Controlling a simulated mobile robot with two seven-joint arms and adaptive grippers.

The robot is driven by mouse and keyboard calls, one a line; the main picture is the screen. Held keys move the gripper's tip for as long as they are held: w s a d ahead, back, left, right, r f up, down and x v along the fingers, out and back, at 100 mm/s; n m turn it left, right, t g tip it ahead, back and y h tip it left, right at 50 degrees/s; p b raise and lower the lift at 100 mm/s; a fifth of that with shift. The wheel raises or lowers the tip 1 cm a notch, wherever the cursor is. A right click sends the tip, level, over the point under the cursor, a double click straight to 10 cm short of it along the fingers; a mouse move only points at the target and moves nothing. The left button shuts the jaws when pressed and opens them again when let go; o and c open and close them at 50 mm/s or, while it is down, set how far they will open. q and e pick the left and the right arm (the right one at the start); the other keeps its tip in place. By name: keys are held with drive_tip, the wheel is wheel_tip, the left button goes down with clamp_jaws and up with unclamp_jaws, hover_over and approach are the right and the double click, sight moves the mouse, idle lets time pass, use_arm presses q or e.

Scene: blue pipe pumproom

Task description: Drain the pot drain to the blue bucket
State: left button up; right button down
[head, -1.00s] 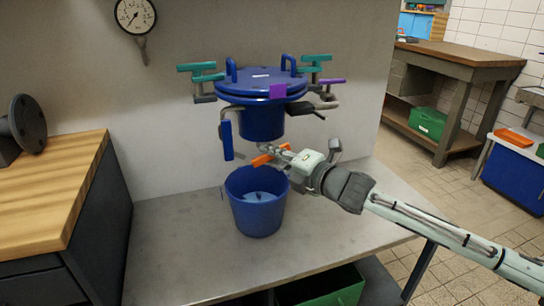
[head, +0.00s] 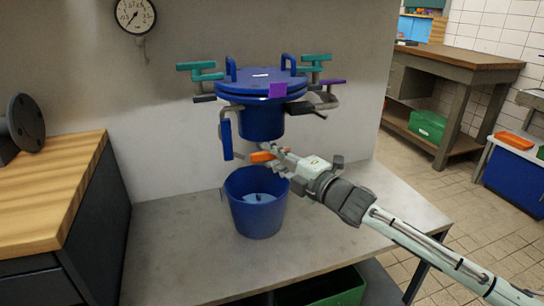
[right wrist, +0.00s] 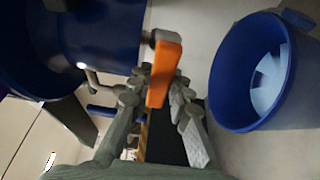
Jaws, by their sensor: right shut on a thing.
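The blue pot (head: 262,120) with a lid, two lid handles and side clamps is mounted on the wall above the bench. An orange drain handle (head: 263,157) sits below the pot; it also shows in the right wrist view (right wrist: 165,70). My right gripper (head: 277,155) comes in from the right and is shut on the orange handle, its fingers around the lower part of it. The blue bucket (head: 257,215) stands upright on the bench under the pot, with something pale inside. In the right wrist view the bucket (right wrist: 235,95) is right of the fingers. My left gripper is out of view.
The grey bench top (head: 170,250) is clear around the bucket. A wooden counter (head: 50,190) stands at the left, and a pressure gauge (head: 135,15) hangs on the wall. Green crates (head: 325,292) lie under the bench and under the back table.

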drive_tip(key=c, duration=1.4)
unclamp_jaws()
drive_tip(key=v, duration=0.8)
